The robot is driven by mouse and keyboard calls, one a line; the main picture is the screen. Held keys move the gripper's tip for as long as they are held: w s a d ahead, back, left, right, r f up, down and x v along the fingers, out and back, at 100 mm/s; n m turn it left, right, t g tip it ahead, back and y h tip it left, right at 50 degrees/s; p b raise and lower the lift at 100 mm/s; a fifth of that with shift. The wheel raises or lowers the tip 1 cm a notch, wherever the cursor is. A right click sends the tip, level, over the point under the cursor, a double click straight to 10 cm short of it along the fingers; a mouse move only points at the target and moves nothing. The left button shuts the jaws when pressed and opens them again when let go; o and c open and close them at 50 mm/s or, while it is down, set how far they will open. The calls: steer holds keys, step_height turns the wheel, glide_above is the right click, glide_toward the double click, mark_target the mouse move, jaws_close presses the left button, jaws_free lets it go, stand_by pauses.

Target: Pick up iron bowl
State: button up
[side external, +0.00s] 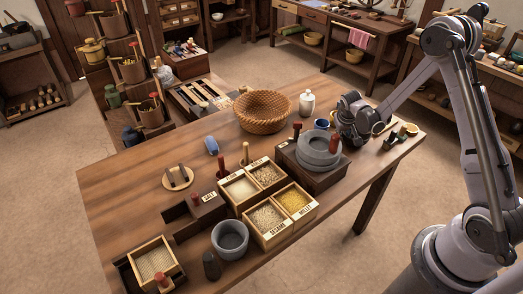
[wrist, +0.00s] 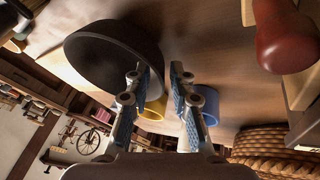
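In the wrist view, a dark, rounded, wide vessel that looks like the iron bowl (wrist: 108,52) fills the upper left. Its right edge passes behind the left finger of my gripper (wrist: 159,78). My gripper is open, its two fingers apart with nothing clearly held between them. I cannot tell whether a finger touches the bowl. In the side external view, my gripper (side external: 350,122) is low over the right end of the table, behind the grey quern. Its fingertips and the bowl cannot be made out clearly there.
A blue cup (side external: 321,124) stands near my gripper; a yellow cup (wrist: 153,108) shows beyond the fingers. The stone quern (side external: 318,147) with its red handle (wrist: 287,38) is close by. A woven basket (side external: 263,110) and white jar (side external: 307,103) stand farther left. The table's left part has free room.

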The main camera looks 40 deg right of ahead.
jaws_close()
steer(key=shift+r, duration=0.1)
